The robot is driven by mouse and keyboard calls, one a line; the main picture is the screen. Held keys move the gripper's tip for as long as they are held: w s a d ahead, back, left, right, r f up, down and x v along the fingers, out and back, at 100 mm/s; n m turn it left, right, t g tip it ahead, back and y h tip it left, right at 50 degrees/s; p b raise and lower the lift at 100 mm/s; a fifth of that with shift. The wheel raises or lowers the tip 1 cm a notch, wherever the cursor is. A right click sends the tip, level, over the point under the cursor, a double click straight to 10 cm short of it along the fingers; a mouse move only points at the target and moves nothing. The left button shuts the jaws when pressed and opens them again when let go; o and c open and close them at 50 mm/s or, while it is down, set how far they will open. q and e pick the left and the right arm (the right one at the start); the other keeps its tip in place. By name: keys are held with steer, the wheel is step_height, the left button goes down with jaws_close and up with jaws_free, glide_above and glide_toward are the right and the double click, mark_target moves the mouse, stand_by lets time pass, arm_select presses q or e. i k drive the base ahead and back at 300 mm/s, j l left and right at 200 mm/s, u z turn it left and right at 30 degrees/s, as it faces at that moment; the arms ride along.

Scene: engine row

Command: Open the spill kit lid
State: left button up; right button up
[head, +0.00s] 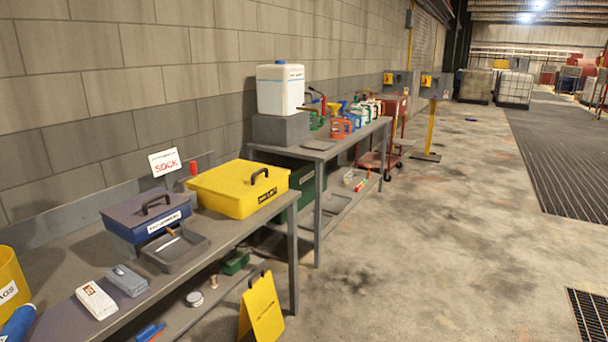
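A yellow box (237,189) with a black handle on its lid stands on the near bench, close to the far end. It looks like the spill kit, but the dark label on its front is too small to read surely. Its lid lies shut. A dark blue box (147,215), also with a black handle and shut, stands to its left, with a white label on its front. Neither of my grippers is in view.
The near bench (211,234) also bears a grey tray (175,252), a white packet (96,300), a grey item (127,280) and a "SOCK" sign (165,161). A yellow floor sign (261,310) stands in front. The second bench (342,146) carries bottles. Floor to the right is clear.

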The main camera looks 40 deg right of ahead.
mark_target(238, 180)
steer(key=z, duration=0.95)
steer(key=u, duration=0.45)
steer(key=i+l+u, duration=0.6)
steer(key=l, duration=0.25)
steer(key=i+l+u, duration=0.3)
steer(key=l, duration=0.2)
steer(key=i, duration=0.05)
